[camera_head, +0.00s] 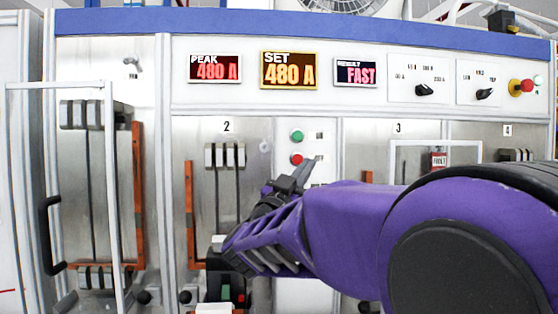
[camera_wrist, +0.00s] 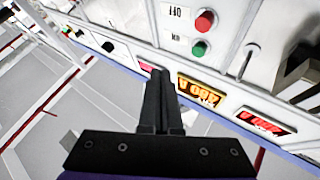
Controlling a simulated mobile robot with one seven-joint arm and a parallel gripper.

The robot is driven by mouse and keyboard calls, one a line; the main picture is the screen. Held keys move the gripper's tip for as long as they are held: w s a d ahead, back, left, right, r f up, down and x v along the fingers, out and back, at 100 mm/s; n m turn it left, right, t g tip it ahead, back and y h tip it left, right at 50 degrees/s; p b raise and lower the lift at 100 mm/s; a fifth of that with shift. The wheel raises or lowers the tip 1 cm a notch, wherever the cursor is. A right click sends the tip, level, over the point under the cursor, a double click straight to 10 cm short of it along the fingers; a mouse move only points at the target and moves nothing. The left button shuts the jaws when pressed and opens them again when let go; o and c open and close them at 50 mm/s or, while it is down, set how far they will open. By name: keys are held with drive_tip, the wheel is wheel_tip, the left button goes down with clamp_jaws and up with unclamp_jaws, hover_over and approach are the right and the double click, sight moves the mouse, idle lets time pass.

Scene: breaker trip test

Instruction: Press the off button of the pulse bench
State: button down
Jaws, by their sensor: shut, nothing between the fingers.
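The pulse bench (camera_head: 350,20) fills the head view. Its red off button (camera_head: 297,159) sits below a green on button (camera_head: 298,136) on the panel right of bay 2. The wrist view is turned over: the red button (camera_wrist: 205,21), by the letters OFF, lies above the green button (camera_wrist: 200,48). My gripper (camera_head: 306,168) is shut and empty, its tips just right of and slightly below the red button in the head view. In the wrist view my gripper (camera_wrist: 158,75) points toward the display row, with both buttons beyond it to the upper right. Contact is not visible.
Displays read peak 480 A (camera_head: 215,69), set 480 A (camera_head: 289,70) and result FAST (camera_head: 355,73). A white frame with a black handle (camera_head: 50,235) stands out at left.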

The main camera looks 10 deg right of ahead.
sight(297, 164)
drive_tip(key=w+p, duration=0.3)
drive_tip(key=w, duration=0.5)
drive_tip(key=shift+w, duration=0.35)
drive_tip(key=shift+w, duration=0.1)
idle(1.7)
drive_tip(key=shift+w, duration=0.35)
drive_tip(key=shift+w+p, duration=0.3)
drive_tip(key=shift+w, duration=0.2)
idle(0.6)
drive_tip(key=shift+s, duration=0.15)
drive_tip(key=shift+s+b, duration=0.75)
drive_tip(key=shift+s, duration=0.1)
